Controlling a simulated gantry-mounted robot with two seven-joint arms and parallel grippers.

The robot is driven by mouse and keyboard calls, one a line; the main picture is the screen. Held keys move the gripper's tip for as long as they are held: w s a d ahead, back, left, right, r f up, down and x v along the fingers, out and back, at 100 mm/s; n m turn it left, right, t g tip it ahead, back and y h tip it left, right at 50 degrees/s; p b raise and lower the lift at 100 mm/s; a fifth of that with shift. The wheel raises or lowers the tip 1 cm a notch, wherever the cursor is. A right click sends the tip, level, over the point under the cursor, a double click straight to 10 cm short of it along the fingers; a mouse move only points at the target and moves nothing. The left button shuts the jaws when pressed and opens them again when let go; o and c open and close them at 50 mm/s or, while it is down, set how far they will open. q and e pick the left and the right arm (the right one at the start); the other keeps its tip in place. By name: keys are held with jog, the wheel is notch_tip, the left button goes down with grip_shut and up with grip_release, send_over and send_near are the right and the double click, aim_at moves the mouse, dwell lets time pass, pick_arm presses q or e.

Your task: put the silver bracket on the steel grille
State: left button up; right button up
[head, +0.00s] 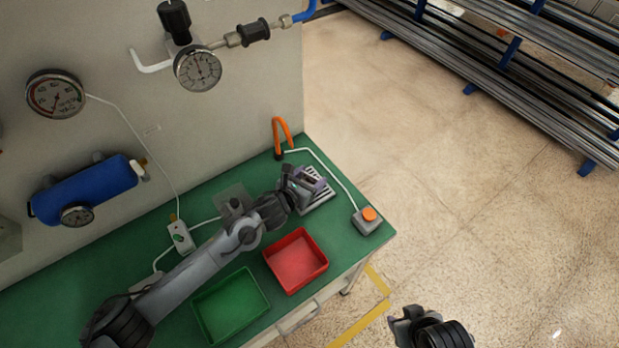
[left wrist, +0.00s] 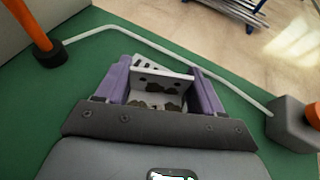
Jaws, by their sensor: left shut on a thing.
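My left gripper (head: 308,183) reaches over the steel grille (head: 321,199) near the bench's right end. In the left wrist view its purple fingers (left wrist: 163,92) are shut on the silver bracket (left wrist: 162,82), a bent plate with dark holes. I cannot tell whether the bracket touches the grille. In the head view the gripper hides the bracket and part of the grille. My right gripper (head: 401,322) is at the bottom right, off the bench; its jaw opening is unclear.
A red tray (head: 297,262) and a green tray (head: 232,306) stand on the green bench. An orange-button box (head: 367,220) is right of the grille, with a white cable running past. An orange hooked item (head: 281,135) stands behind. Gauges hang on the wall.

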pick_arm(q)
jog(key=shift+f, duration=0.2)
jog(key=o, duration=1)
jog(key=shift+o, duration=0.2)
jog(key=shift+r, duration=0.1)
jog(key=shift+r, duration=0.2)
jog(key=p+v, duration=0.1)
jog(key=v, duration=1.1)
